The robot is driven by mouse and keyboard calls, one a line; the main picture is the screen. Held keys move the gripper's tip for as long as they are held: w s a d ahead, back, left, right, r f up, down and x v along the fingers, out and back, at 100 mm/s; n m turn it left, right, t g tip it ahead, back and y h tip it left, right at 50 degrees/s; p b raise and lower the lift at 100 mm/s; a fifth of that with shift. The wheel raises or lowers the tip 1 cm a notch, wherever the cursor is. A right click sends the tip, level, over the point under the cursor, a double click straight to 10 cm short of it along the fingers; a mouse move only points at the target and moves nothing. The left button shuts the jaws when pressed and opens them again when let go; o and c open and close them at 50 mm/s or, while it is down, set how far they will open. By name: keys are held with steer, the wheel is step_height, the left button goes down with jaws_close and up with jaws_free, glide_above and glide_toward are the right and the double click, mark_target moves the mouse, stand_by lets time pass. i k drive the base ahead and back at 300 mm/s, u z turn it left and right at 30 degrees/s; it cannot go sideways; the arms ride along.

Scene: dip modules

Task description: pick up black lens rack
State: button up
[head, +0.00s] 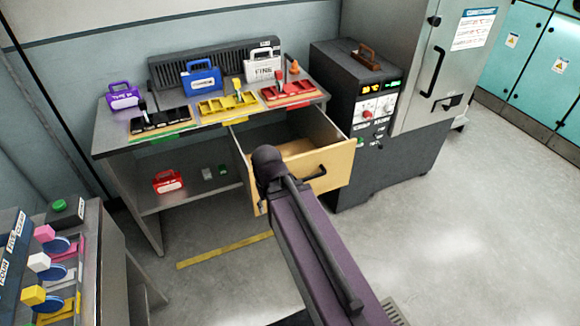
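A black rack (160,121), which looks like the black lens rack, sits at the left end of the grey workbench top (112,133), on a tan and green base. A small upright handle seems to rise from its left part. A yellow rack (228,106) and a red rack (288,90) stand in a row to its right. My purple arm link reaches up from the bottom of the head view and ends at a dark rounded joint in front of the open drawer. My gripper's fingers do not show. Nothing visible covers the black rack.
A wooden drawer (335,170) stands pulled out below the bench top. Purple (123,97), blue (201,78) and white (263,67) cases stand behind the racks. A red case (168,182) sits on the lower shelf. A dark machine (350,80) stands right; the floor there is clear.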

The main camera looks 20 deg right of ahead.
mark_target(169, 117)
steer(key=u, duration=0.05)
steer(key=i, duration=1.4)
steer(key=z, duration=0.45)
